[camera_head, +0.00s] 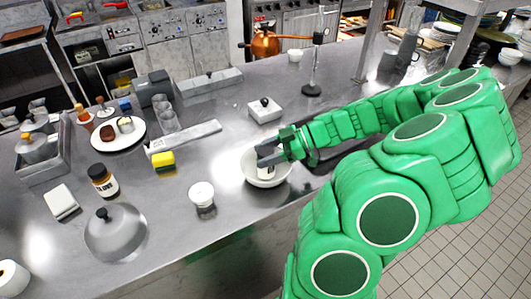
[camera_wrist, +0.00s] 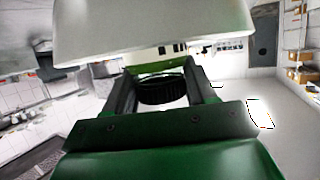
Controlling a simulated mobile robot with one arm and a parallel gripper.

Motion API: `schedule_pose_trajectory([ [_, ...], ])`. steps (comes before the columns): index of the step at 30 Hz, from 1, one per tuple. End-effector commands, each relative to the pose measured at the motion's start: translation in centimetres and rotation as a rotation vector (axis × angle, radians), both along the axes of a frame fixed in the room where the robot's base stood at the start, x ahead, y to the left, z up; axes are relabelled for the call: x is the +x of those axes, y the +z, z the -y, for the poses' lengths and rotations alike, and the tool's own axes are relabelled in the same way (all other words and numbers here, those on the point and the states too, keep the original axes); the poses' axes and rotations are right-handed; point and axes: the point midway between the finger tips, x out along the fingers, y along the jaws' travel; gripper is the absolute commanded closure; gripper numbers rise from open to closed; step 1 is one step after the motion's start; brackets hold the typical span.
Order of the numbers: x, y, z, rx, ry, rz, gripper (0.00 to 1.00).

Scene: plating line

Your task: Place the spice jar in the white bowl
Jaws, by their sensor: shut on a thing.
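The white bowl (camera_head: 282,179) stands on the steel counter, right of the middle, and its pale wall (camera_wrist: 120,38) fills the top of the wrist view. My gripper (camera_head: 267,160) reaches into the bowl from the right, with its fingers over the inside. It is shut on the spice jar (camera_head: 266,173), of which only a small pale part shows in the head view. In the wrist view the jar's black ribbed lid (camera_wrist: 163,91) sits between the two fingers. Whether the jar touches the bowl's bottom is hidden.
A white cup (camera_head: 202,196), a yellow sponge (camera_head: 163,162), a dark-capped jar (camera_head: 103,181) and a grey dome lid (camera_head: 115,235) stand to the left. A white lidded box (camera_head: 264,111) is behind the bowl. The counter's front edge is close to the bowl.

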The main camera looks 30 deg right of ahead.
Motion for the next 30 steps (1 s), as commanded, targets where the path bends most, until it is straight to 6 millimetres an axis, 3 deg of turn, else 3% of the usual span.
schedule_pose_trajectory([
  [1, 0.0, -0.1, 0.0, 0.001, 0.0, 0.0, 0.84],
  [2, 0.0, -0.1, 0.0, 0.0, 0.0, 0.0, 0.42],
  [6, 0.0, -0.1, 0.0, 0.0, 0.0, 0.0, 0.2],
  [18, 0.0, 0.2, 0.0, 0.0, -0.001, 0.0, 0.19],
  [30, -2.2, 2.6, 5.4, 0.0, -0.003, 0.001, 0.19],
])
